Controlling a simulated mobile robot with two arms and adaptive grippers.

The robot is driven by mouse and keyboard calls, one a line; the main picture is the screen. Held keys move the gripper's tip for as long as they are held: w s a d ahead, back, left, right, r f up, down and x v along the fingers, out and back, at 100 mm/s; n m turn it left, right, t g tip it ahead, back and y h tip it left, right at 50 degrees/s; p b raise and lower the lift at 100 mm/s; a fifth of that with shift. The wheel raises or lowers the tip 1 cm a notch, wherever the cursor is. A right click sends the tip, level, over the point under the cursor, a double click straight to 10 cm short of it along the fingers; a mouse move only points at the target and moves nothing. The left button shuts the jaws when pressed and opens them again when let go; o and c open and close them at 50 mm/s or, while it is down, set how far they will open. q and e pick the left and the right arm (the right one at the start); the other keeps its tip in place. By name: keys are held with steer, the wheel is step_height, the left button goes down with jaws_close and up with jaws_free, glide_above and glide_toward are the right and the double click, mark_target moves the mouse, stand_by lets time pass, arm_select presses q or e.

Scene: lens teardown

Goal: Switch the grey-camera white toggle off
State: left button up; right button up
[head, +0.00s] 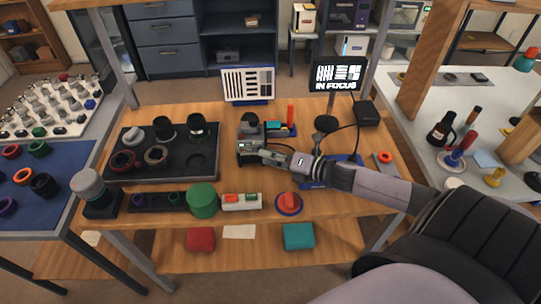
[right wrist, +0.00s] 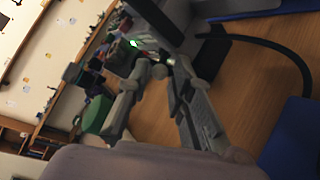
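The grey camera (head: 250,130) stands on the wooden bench, just right of the dark parts tray, with a dark round part on top. My right gripper (head: 246,156) reaches in from the right, its fingertips close to the camera's near side. In the right wrist view the fingers (right wrist: 160,73) are apart. A small pale rounded piece (right wrist: 159,72) shows between the tips; it may be the white toggle, and I cannot tell whether the fingers touch it. A green light (right wrist: 135,43) glows on the dark body just beyond. My left gripper is not in view.
A monitor (head: 338,75) reads "IN FOCUS" behind the camera, and a striped chart (head: 248,84) stands at the back. A dark tray (head: 120,168) holds lens parts at left. Cables run right of the camera.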

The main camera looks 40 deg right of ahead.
jaws_close()
